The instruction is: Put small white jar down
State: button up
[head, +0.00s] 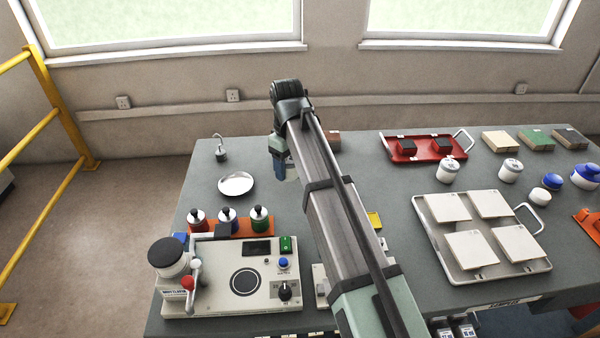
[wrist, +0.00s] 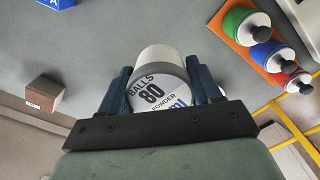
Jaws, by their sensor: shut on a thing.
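In the wrist view the small white jar (wrist: 152,58) sits between the two blue fingers of my gripper (wrist: 159,72). The fingers are shut on its sides. Its grey-and-white end, printed "BALLS 80 POWDER", faces the camera. The grey table top lies beyond the jar; I cannot tell how large the gap is, or whether they touch. In the head view my gripper (head: 287,168) is over the back middle of the grey table (head: 245,152), right of the round metal dish. My arm mostly hides it, and I cannot make out the jar there.
A metal dish (head: 237,184), hooked weight (head: 220,150) and an orange rack (head: 240,230) with red, blue and green bottles are left. A brown block (wrist: 44,94) is nearby. A red tray (head: 424,158), white jars (head: 448,172) and tile tray (head: 440,255) stand right. Bare table shows around the dish.

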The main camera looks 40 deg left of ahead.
jog(key=shift+r, duration=0.5)
jog(key=w+d+m, duration=0.6)
jog(key=w+d, duration=2)
jog(key=d, duration=0.3)
jog(key=w+d+m, duration=0.1)
jog(key=w+d, duration=0.1)
jog(key=d, duration=0.3)
jog(key=w+d, duration=0.2)
jog(key=d, duration=0.4)
jog(key=w+d+m, duration=0.1)
jog(key=w+d, duration=0.2)
jog(key=d, duration=0.2)
jog(key=shift+w+d+m, duration=0.1)
jog(key=shift+d+m, duration=0.05)
jog(key=shift+m, duration=0.15)
jog(key=w+d+m, duration=0.2)
jog(key=d, duration=1)
jog(key=w+d+m, duration=0.3)
jog(key=d, duration=0.9)
jog(key=m, duration=0.2)
send_near(566, 234)
jog(key=shift+f, duration=2.95)
jog(key=shift+f, duration=0.2)
